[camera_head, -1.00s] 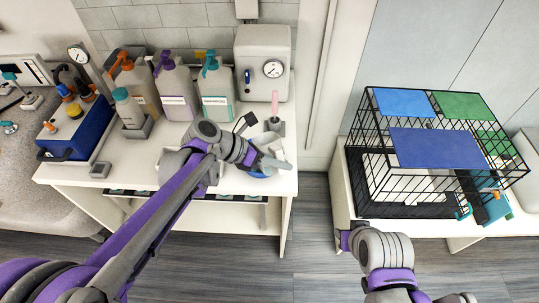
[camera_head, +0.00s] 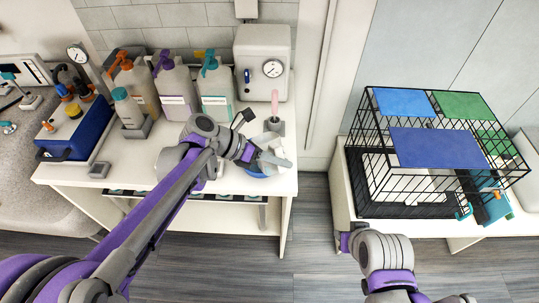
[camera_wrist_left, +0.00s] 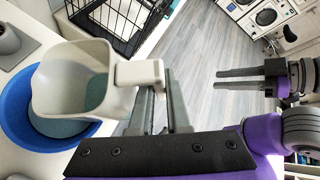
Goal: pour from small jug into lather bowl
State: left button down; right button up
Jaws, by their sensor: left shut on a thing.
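My left gripper (camera_wrist_left: 160,100) is shut on the handle of the small jug (camera_wrist_left: 48,88), a pale grey-white vessel. The jug is over the blue lather bowl (camera_wrist_left: 14,112), its open mouth in view and greenish liquid showing inside. It looks tilted, but I cannot make out a falling stream. Some grey-teal content shows in the bowl, partly hidden by the jug. In the head view the left gripper (camera_head: 268,158) is above the bowl (camera_head: 256,174) at the counter's right end. My right gripper (camera_wrist_left: 242,79) shows in the left wrist view, its fingers apart and empty, away from the counter.
Several pump bottles (camera_head: 176,92) and a white box with a dial (camera_head: 262,65) stand behind. A pink-handled item sits in a grey holder (camera_head: 276,126) close behind the bowl. A wire cage (camera_head: 400,185) stands on the right table. Floor between the tables is clear.

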pick_arm(q)
jog(key=shift+r, duration=0.1)
dwell(0.8)
jog(key=shift+w+g+h, duration=0.1)
jog(key=shift+g+h, duration=0.2)
jog(key=shift+a+r+n+b, duration=0.1)
jog(key=shift+r+n+b, duration=0.2)
dwell(0.4)
jog(key=shift+w+g, duration=0.1)
jog(key=shift+g, duration=0.2)
jog(key=shift+r+n+h+b, duration=0.2)
jog(key=shift+n+h+b, duration=0.1)
dwell(0.5)
